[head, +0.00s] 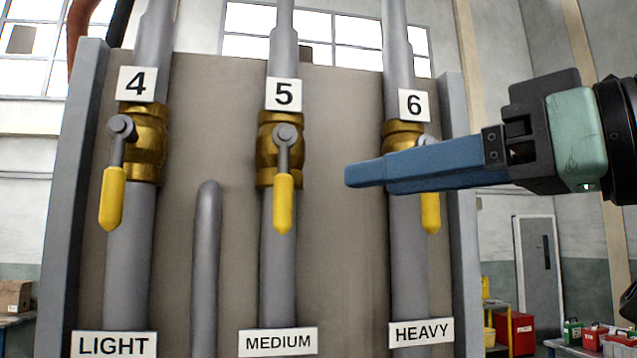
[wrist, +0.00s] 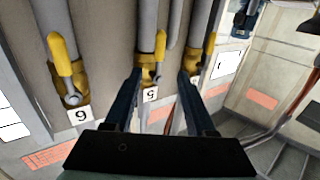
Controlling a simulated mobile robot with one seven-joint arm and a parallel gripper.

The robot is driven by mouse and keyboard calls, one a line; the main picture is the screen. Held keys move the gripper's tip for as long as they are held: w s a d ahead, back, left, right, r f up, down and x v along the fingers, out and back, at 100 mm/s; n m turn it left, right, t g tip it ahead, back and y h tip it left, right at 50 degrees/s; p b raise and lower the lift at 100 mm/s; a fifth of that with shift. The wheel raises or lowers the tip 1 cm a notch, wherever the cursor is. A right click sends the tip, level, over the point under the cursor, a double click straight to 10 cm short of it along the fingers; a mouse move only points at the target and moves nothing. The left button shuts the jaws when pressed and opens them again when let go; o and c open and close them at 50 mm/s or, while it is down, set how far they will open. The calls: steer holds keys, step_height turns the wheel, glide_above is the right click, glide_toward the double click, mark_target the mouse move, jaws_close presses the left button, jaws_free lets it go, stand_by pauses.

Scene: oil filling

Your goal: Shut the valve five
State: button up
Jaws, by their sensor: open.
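Valve five is a brass valve (head: 268,135) on the middle grey pipe, under a white "5" sign (head: 284,94). Its yellow-gripped lever (head: 283,203) hangs straight down, in line with the pipe. My gripper (head: 366,174) comes in from the right with blue fingers, open and empty. The wrist view is upside down. There the valve five lever (wrist: 160,46) shows between and beyond the fingers of my gripper (wrist: 160,72).
Valve 4 (head: 150,150) is on the left pipe and valve 6 (head: 402,134) on the right; both levers hang down. My fingers partly hide valve 6. A short bent pipe (head: 207,260) stands between pipes 4 and 5. The panel between pipes 5 and 6 is bare.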

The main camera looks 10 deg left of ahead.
mark_target(290, 195)
steer(key=p+x, duration=0.5)
steer(key=x, duration=0.6)
steer(key=shift+r, duration=0.1)
steer(key=shift+w+a, duration=0.2)
steer(key=shift+a, duration=0.1)
jaws_close()
stand_by(0.8)
